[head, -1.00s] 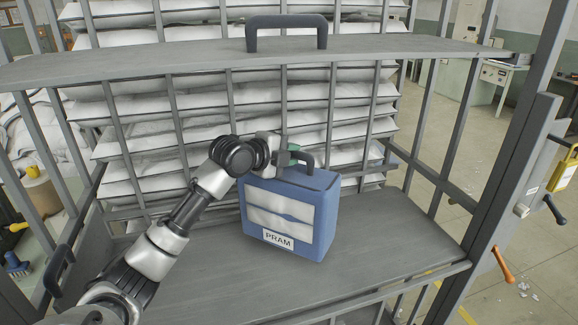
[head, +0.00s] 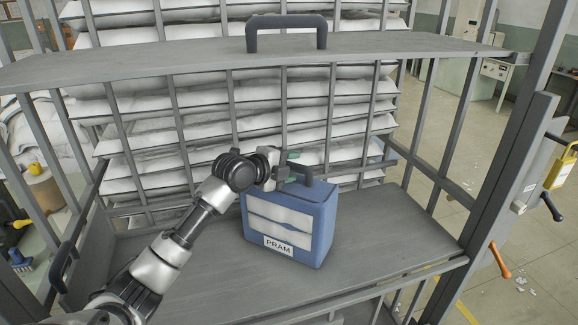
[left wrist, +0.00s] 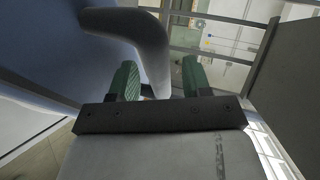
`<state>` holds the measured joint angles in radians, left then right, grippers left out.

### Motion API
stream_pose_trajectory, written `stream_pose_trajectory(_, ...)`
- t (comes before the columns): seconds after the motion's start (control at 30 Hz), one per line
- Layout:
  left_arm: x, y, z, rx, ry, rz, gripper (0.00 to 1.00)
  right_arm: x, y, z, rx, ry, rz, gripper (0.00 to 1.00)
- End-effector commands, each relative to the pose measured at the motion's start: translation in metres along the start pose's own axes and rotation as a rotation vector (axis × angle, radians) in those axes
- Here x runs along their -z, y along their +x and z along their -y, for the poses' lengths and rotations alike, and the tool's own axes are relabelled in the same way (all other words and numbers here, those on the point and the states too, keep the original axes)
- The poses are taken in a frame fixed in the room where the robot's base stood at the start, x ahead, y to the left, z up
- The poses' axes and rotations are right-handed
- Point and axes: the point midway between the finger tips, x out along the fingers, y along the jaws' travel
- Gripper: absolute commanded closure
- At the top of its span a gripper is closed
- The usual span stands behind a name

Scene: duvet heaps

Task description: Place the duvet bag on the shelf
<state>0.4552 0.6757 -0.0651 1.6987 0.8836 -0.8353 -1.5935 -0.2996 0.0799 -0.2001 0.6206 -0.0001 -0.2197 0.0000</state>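The blue duvet bag (head: 290,225), with a white window panel and a "PRAM" label, stands upright on the grey lower shelf (head: 390,235). Its dark handle (head: 300,172) is on top. My left gripper (head: 287,163) is at this handle. In the left wrist view its two green fingers (left wrist: 160,78) are apart, with the bag's handle (left wrist: 152,45) between them and a gap beside the right finger. The blue bag (left wrist: 60,50) fills the upper left there. My right gripper is not in view.
An upper shelf board (head: 400,50) with a dark handle (head: 286,30) spans above the bag. Grey bars and stacked white duvets (head: 250,120) stand behind. Upright posts (head: 500,170) close the right side. The lower shelf is bare to the right of the bag.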

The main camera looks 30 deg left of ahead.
Motion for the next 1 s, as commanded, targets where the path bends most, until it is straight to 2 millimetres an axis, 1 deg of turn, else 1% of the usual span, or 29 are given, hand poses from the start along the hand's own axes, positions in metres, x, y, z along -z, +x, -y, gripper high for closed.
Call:
stream_pose_trajectory(0.2, 0.000, -0.001, 0.002, 0.000, 0.000, 0.000, 0.52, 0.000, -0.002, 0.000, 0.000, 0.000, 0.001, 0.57)
stream_pose_trajectory(0.27, -0.001, -0.004, 0.000, 0.000, 0.001, 0.001, 0.52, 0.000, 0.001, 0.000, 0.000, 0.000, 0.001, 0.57)
stream_pose_trajectory(0.33, -0.001, -0.012, -0.001, -0.001, 0.004, 0.002, 0.52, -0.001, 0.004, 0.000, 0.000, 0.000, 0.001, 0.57)
stream_pose_trajectory(0.47, -0.001, -0.036, -0.003, -0.002, 0.008, 0.003, 0.52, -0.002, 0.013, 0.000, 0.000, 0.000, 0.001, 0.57)
stream_pose_trajectory(0.7, 0.000, -0.087, -0.003, -0.003, 0.006, 0.002, 0.52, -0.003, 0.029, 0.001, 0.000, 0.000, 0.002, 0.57)
stream_pose_trajectory(0.83, -0.001, -0.106, -0.002, -0.002, 0.003, 0.002, 0.52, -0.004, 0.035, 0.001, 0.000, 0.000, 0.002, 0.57)
stream_pose_trajectory(1.0, 0.000, -0.119, 0.000, -0.001, 0.001, 0.000, 0.52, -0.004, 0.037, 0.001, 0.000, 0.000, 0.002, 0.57)
